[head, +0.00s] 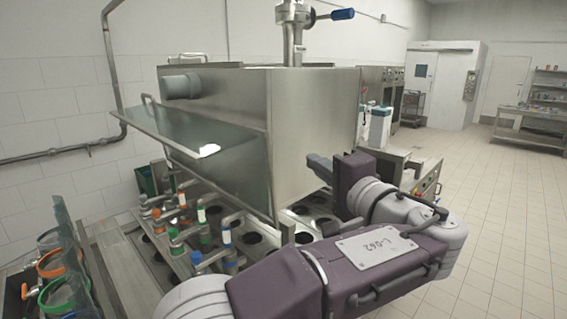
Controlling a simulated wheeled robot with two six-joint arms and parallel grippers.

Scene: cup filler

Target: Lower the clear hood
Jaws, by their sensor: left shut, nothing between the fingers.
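The clear hood (190,132) is a see-through, slightly tinted panel on the left side of the steel filler tank (312,125). It stands out from the tank at a slant, raised above the rows of valves and cup holes. A small handle shows at its far left corner. My left gripper (319,168) is shut and empty. It is near the right side of the tank, on the other side from the hood; whether it touches the tank I cannot tell. My purple left arm hides part of the machine's front. My right gripper is not in view.
Valves with coloured bands (183,215) and a plate with dark round holes (300,211) lie below the hood. Clear containers with orange and green rings (58,292) stand at the lower left. A pipe with a blue handle (342,14) rises from the tank. Open tiled floor (510,220) lies right.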

